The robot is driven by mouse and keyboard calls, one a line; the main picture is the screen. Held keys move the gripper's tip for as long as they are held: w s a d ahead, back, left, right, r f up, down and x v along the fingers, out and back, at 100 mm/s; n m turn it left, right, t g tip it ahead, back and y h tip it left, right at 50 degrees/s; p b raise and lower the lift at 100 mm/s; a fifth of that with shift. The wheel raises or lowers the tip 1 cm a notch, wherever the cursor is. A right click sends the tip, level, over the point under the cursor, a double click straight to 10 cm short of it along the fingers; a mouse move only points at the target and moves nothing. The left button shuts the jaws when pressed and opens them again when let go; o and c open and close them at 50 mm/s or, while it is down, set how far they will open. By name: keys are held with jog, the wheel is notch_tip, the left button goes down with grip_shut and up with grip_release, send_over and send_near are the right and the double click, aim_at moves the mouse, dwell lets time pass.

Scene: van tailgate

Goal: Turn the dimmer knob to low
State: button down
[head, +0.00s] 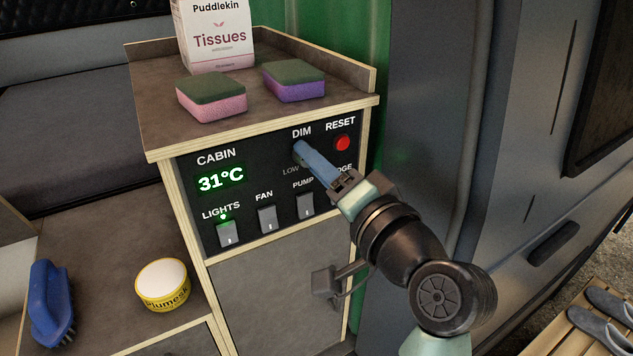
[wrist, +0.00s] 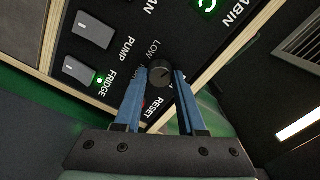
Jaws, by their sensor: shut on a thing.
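The dimmer knob (wrist: 160,75) is a small black round knob on the black control panel (head: 257,222). It sits under the DIM label, and the word LOW shows beside it on the panel. My gripper (head: 303,150) reaches the panel from the lower right, and its blue fingers cover most of the knob in the head view. In the wrist view my gripper (wrist: 161,80) has one finger on each side of the knob and is shut on it. I cannot clearly tell where the knob's pointer stands.
A red RESET button (head: 342,143) is close right of the knob. LIGHTS (head: 227,234), FAN (head: 267,219) and PUMP (head: 305,205) switches line the panel below. Two sponges (head: 211,97) (head: 293,81) and a tissue box (head: 215,38) stand on top. A brush (head: 50,300) and a tin (head: 163,285) are lower left.

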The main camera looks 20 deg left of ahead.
jog(key=shift+f+n+b, duration=0.1)
jog(key=shift+n+b, duration=3.7)
jog(key=shift+n, duration=0.5)
jog(key=c, duration=0.5)
grip_release()
jog(key=shift+d, duration=0.1)
jog(key=b+v, duration=0.2)
jog(key=v, duration=1)
jog(key=shift+s+d, duration=0.25)
jog(key=shift+s, duration=0.1)
